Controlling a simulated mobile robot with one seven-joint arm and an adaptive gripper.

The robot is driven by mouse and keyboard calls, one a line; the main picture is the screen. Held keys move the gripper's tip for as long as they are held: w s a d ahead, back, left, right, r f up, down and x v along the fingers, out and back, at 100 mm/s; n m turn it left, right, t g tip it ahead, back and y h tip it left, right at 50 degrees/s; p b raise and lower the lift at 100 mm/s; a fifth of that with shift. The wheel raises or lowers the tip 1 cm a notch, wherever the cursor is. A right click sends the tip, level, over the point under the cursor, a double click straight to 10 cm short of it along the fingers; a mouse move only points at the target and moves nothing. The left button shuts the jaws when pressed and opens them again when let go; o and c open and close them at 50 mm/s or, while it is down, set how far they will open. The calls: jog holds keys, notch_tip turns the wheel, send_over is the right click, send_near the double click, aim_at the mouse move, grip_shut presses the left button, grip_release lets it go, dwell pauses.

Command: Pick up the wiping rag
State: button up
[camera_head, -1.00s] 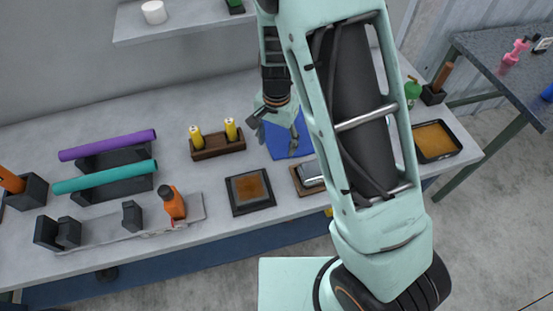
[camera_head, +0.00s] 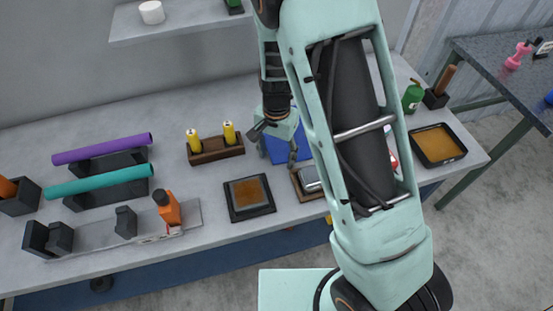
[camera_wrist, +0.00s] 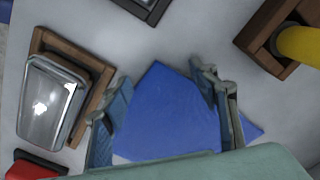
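The wiping rag looks to be the flat blue cloth on the grey workbench. It lies under my gripper in the head view (camera_head: 283,150), partly hidden by my arm, and fills the middle of the wrist view (camera_wrist: 168,120). My gripper (camera_head: 274,146) points down over the cloth. In the wrist view my gripper (camera_wrist: 158,78) is open, with one finger on each side of the blue cloth and nothing held. I cannot tell whether the fingertips touch the cloth or the bench.
A wooden tray with a metal piece (camera_wrist: 50,100) is close left in the wrist view. A wooden holder with yellow bottles (camera_head: 215,150) stands left of my gripper in the head view. A black tray with a brown pad (camera_head: 250,194) lies in front. Bare bench separates them.

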jog(key=shift+s+f, duration=0.1)
jog(key=shift+s, duration=0.05)
jog(key=c, duration=1)
grip_shut()
notch_tip(320, 180, up, 12)
jog(key=p, duration=0.7)
jog(key=shift+p, duration=0.3)
notch_tip(320, 180, up, 18)
